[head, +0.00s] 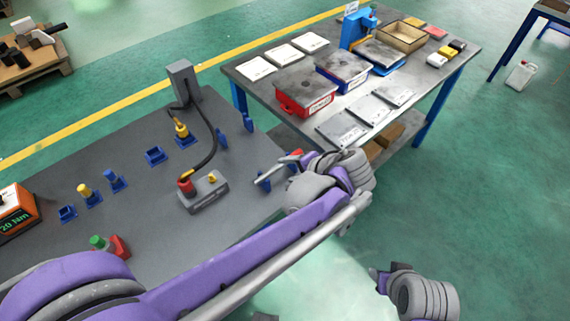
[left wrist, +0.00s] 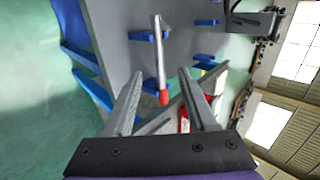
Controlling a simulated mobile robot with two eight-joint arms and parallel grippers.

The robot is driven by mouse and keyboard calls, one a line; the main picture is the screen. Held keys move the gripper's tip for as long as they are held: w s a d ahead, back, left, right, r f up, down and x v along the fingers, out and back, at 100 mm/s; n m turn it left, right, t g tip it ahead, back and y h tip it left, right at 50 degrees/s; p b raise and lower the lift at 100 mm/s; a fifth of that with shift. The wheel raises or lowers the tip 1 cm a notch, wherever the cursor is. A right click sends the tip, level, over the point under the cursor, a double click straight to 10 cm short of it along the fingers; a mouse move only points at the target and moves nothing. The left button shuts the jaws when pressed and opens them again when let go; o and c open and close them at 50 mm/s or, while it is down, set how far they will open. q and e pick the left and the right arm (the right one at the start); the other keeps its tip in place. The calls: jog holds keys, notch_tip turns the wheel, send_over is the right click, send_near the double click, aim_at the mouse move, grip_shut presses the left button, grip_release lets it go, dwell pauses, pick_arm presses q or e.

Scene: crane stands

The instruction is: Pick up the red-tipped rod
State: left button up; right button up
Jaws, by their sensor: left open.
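The red-tipped rod (left wrist: 158,50) shows in the left wrist view as a thin grey rod with a red end, alongside blue brackets (left wrist: 142,35). Its red end lies between the two fingers of my left gripper (left wrist: 160,75), with space on both sides. The fingers are apart and not touching it. In the head view my left gripper (head: 272,170) is at the right edge of the near grey table, by a blue bracket (head: 264,181). A red spot beside it may be the rod's tip; the gripper hides most there. My right gripper (head: 382,278) is at lower right, its fingers unclear.
The near table (head: 125,205) carries a grey box with a red connector (head: 186,186), a post (head: 181,82) with a dark cable, blue holders and a torque display (head: 15,207). A second table (head: 240,70) behind holds a red bin (head: 305,92), a blue bin (head: 342,70) and plates.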

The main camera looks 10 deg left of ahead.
aim_at(274, 170)
pick_arm(q)
jog(key=shift+x, duration=3.55)
jog(key=shift+s, duration=0.2)
grip_shut()
